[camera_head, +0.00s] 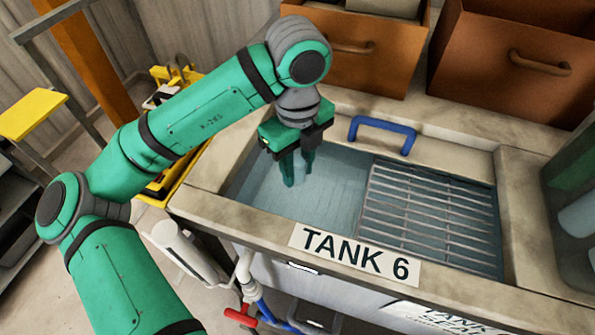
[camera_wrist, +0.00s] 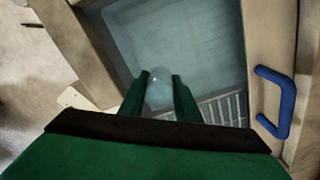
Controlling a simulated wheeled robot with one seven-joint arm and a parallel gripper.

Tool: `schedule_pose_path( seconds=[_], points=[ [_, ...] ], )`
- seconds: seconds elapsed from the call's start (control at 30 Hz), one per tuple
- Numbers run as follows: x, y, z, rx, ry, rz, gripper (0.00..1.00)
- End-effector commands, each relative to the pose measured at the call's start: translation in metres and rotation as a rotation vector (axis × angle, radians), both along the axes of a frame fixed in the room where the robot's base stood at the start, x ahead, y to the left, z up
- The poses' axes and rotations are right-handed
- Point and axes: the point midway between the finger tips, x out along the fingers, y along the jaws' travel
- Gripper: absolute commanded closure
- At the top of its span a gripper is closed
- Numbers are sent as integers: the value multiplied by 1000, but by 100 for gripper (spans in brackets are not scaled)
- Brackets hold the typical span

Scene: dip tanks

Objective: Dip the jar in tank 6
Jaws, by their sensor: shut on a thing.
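Tank 6 (camera_head: 235,218) is an open stone-rimmed basin with pale blue-green water in its left part. A sign reading TANK 6 (camera_head: 355,253) is on its front rim. My gripper (camera_head: 297,172) points down over the water, left of the metal grate. In the wrist view, the jar (camera_wrist: 159,93) is a pale, see-through rounded shape between the two green fingers, and my gripper (camera_wrist: 160,78) is shut on it. The jar is hard to make out in the head view. I cannot tell how far it is in the water.
A metal grate (camera_head: 430,215) covers the tank's right part. A blue handle (camera_head: 382,132) stands on the back rim. Brown bins (camera_head: 352,55) with handles stand behind. Pipes with a red valve (camera_head: 243,315) are below the front. A glass vessel (camera_head: 575,190) is at the right.

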Motion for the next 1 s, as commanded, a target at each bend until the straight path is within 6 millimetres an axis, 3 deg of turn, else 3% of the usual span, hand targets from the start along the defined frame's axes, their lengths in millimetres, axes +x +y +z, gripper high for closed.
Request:
schedule_pose_path(
  seconds=[0.7, 1.0],
  points=[
    [1, 0, 62, 1, -2, 1, 95],
    [0, 1, 75, -1, -1, 1, 95]
  ],
)
